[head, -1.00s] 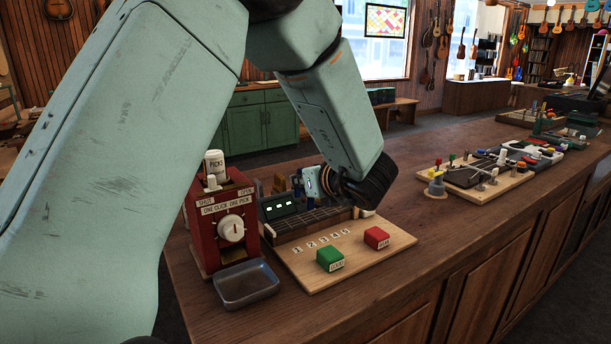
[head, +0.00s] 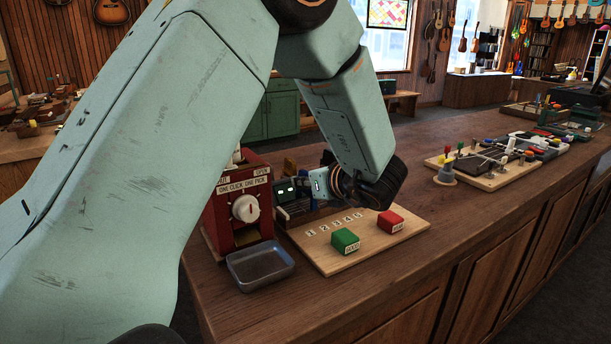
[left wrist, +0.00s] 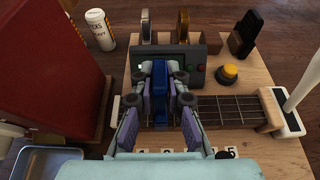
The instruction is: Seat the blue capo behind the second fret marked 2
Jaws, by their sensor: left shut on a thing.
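My left gripper (left wrist: 160,80) is shut on the blue capo (left wrist: 160,98), which stands between its two fingers in the left wrist view. The capo is over the left part of the short fretboard (left wrist: 228,109); whether it touches the strings I cannot tell. In the head view my left gripper (head: 326,184) hides the capo and much of the fretboard. The number tiles (head: 334,223) run along the wooden board in front. In the left wrist view my gripper partly covers them, so the capo's exact fret is unclear. My right gripper is out of view.
A red pick dispenser (head: 238,205) stands close on the left, with a grey tray (head: 260,265) in front. A green block (head: 345,241) and a red block (head: 390,222) sit on the wooden board (head: 325,258). The counter to the right is clear up to another fixture board (head: 490,180).

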